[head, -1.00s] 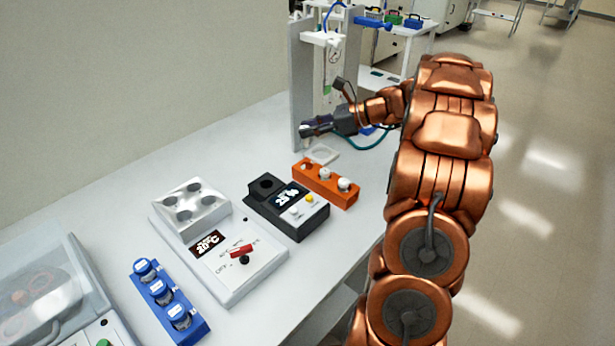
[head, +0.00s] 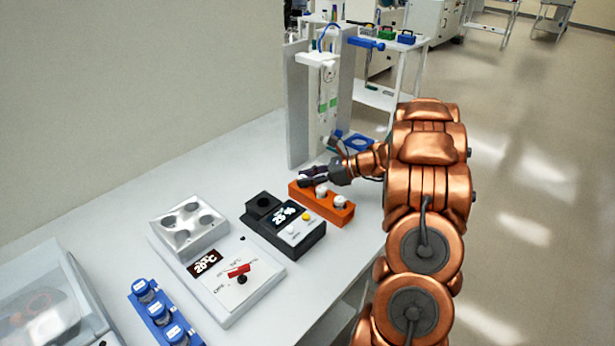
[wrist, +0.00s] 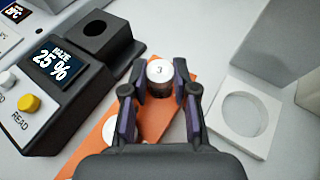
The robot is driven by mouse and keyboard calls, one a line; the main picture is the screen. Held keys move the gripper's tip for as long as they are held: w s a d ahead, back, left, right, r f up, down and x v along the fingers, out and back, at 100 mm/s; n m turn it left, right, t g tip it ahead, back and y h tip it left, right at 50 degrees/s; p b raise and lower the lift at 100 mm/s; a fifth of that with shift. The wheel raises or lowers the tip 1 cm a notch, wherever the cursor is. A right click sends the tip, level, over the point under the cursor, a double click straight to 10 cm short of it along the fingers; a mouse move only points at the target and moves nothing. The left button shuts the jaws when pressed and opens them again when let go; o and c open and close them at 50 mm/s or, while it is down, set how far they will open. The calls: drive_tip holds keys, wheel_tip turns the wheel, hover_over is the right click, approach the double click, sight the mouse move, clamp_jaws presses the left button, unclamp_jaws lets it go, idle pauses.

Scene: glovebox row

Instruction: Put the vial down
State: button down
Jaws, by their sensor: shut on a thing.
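My gripper (wrist: 160,90) is shut on a vial with a white cap marked 3 (wrist: 159,71) in the wrist view. The vial stands upright over the far end of the orange rack (wrist: 92,137); I cannot tell whether its base is in a hole. In the head view my gripper (head: 312,180) is at the far left end of the orange rack (head: 322,209), and the held vial is hard to make out there. Two other white-capped vials (head: 321,191) (head: 340,202) stand in the rack.
A black haze meter (head: 284,228) stands left of the rack. A white plate with a round recess (wrist: 226,125) lies right of the rack. A grey stand (head: 298,110) rises behind. A heater (head: 235,279) and a blue vial rack (head: 165,318) are nearer.

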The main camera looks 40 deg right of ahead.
drive_tip(key=shift+f, duration=0.1)
drive_tip(key=c, duration=0.9)
unclamp_jaws()
